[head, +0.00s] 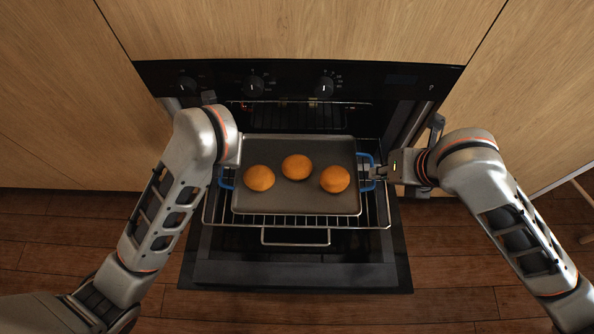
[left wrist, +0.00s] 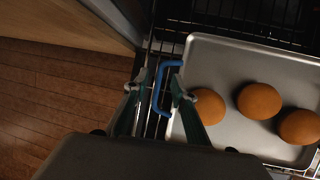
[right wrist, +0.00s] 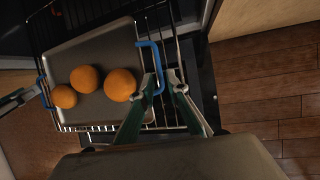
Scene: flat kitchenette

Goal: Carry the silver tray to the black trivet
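The silver tray (head: 300,203) is a flat grey pan with a blue handle on each short side. It sits on the wire rack pulled out over the open oven door. Three round golden buns (head: 297,167) lie on it. My left gripper (left wrist: 162,82) is at the left handle (left wrist: 157,92); its fingers stand apart, one on each side of the blue bar. My right gripper (right wrist: 161,77) is at the right handle (right wrist: 160,65), also with its fingers apart on both sides of the bar. In the head view my left forearm hides the left fingers. No black trivet shows.
The wire rack (head: 295,236) reaches past the tray's front edge. The lowered black oven door (head: 300,275) lies beneath it. Wooden cabinet fronts flank the oven (head: 300,78). The wooden floor (head: 90,235) in front is clear.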

